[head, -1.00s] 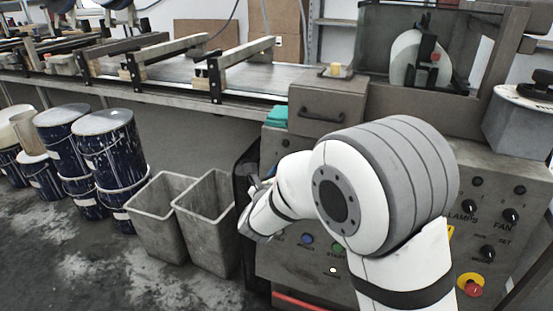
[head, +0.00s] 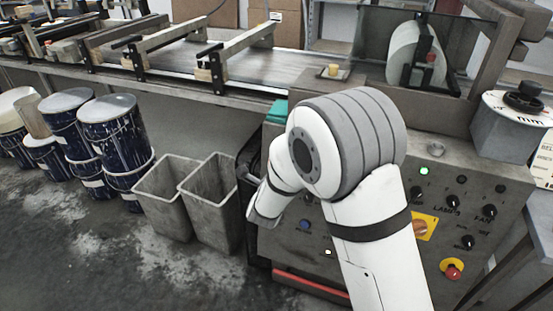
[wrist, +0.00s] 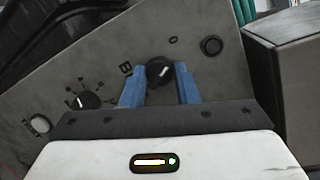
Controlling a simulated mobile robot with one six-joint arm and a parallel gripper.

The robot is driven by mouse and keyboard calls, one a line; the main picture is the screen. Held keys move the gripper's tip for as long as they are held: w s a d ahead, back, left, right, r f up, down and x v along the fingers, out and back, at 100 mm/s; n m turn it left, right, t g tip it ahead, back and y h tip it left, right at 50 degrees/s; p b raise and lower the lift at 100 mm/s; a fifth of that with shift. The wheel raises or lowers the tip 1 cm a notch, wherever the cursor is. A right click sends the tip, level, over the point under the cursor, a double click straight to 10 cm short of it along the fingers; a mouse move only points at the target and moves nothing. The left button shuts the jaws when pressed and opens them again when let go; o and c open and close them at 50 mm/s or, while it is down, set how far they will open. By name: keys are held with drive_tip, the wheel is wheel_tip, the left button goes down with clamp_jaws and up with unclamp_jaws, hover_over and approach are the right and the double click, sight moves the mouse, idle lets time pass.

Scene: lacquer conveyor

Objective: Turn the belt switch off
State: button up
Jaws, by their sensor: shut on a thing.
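The black knob of the belt switch (wrist: 158,72) sits on the grey panel in the wrist view, with a letter B to its left and a 0 above right. It carries a short white mark; I cannot tell exactly where this points. My gripper (wrist: 160,85) has its two blue fingers on either side of the knob, shut on it. In the head view the end of my arm is low at the panel's left side. The fingers and the switch are hidden there by my arm.
The wrist view also shows another dial (wrist: 88,101), a round button (wrist: 211,45) and a grey box (wrist: 289,70) at right. In the head view, a lit green lamp (head: 424,170), a red stop button (head: 453,268) and grey bins (head: 210,205) flank my arm.

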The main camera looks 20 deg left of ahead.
drive_tip(key=shift+s+f, duration=0.1)
drive_tip(key=shift+f, duration=0.1)
drive_tip(key=o, duration=1)
drive_tip(key=shift+r, duration=0.1)
drive_tip(key=shift+c, duration=0.2)
drive_tip(key=a+v, duration=0.1)
drive_tip(key=v, duration=0.6)
drive_tip(key=shift+s+d+p, duration=0.35)
drive_tip(key=shift+d, duration=0.15)
drive_tip(key=shift+r, duration=0.1)
